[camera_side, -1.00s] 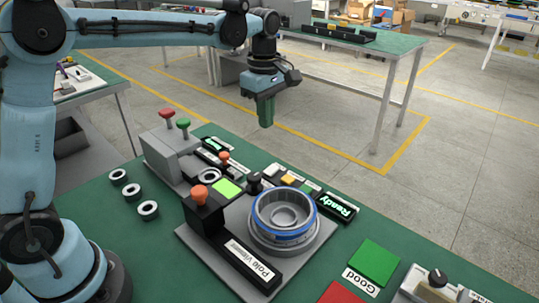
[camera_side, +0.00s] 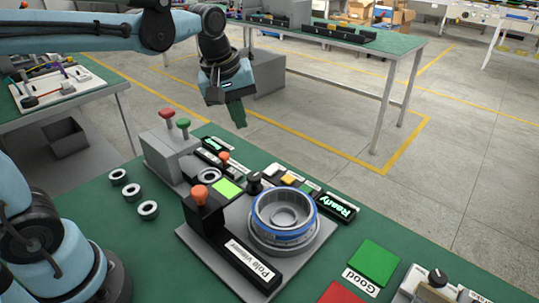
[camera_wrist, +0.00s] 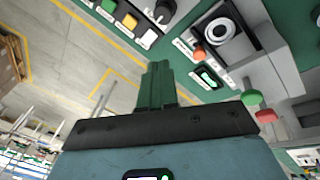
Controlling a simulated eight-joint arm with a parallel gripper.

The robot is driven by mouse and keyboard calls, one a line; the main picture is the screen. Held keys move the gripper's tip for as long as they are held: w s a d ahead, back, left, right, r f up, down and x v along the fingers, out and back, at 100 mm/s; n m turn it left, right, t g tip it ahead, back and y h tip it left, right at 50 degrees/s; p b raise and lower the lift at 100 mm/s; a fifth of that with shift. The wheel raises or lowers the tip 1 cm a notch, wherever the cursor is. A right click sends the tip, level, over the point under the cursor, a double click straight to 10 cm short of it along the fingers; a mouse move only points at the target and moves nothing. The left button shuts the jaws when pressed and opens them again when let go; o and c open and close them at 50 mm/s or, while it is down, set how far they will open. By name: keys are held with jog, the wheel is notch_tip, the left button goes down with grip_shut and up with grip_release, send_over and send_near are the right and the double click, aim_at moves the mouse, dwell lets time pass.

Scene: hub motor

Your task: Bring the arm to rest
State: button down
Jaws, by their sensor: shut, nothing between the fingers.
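My gripper (camera_side: 238,113) hangs in the air above and behind the far edge of the green workbench (camera_side: 95,205), its green fingers together and empty. In the wrist view the gripper (camera_wrist: 158,68) shows its fingers side by side with nothing between them. The hub motor (camera_side: 284,212), a ring with a blue rim, sits in its round holder on the grey fixture, well apart from my gripper. The "Pole Viewer" block (camera_side: 245,258) lies in front of it, and the display (camera_side: 336,207) beside it reads "Ready".
A grey box with a red and a green knob (camera_side: 172,148) stands at the bench's far left. Several black-and-white rings (camera_side: 132,192) lie on the left. Green "Good" (camera_side: 374,263) and red (camera_side: 341,293) pads are at front right.

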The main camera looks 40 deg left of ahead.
jog(key=s+f+m+t, duration=0.4)
jog(key=s+m, duration=0.5)
jog(key=m, duration=0.1)
jog(key=shift+s+a+f, duration=0.25)
jog(key=shift+f, duration=0.1)
